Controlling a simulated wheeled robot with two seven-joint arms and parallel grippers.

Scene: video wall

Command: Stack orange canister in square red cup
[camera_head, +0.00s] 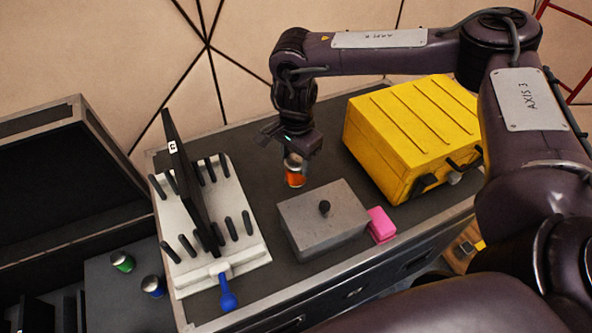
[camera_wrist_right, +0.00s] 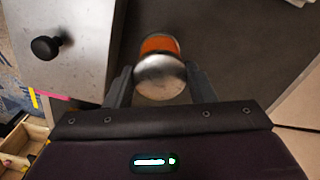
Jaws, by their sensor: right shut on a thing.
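The orange canister (camera_head: 295,179), with a silver end, is upright beyond the grey lidded box. My right gripper (camera_head: 296,157) is above it and shut on its upper part. In the right wrist view the canister (camera_wrist_right: 160,46) sits between the two fingers of the right gripper (camera_wrist_right: 160,78), its silver end toward the camera. I cannot tell whether its base touches the worktop. I see no clear square red cup; a small pink block-like thing (camera_head: 381,225) stands against the right side of the grey box. My left gripper is not in view.
The grey box (camera_head: 322,221) with a black knob stands nearest the canister. A yellow case (camera_head: 415,130) is to the right. A white pegged rack (camera_head: 240,245) holding a dark panel (camera_head: 182,170) is to the left. Green (camera_head: 122,261) and blue (camera_head: 153,286) cans are lower left.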

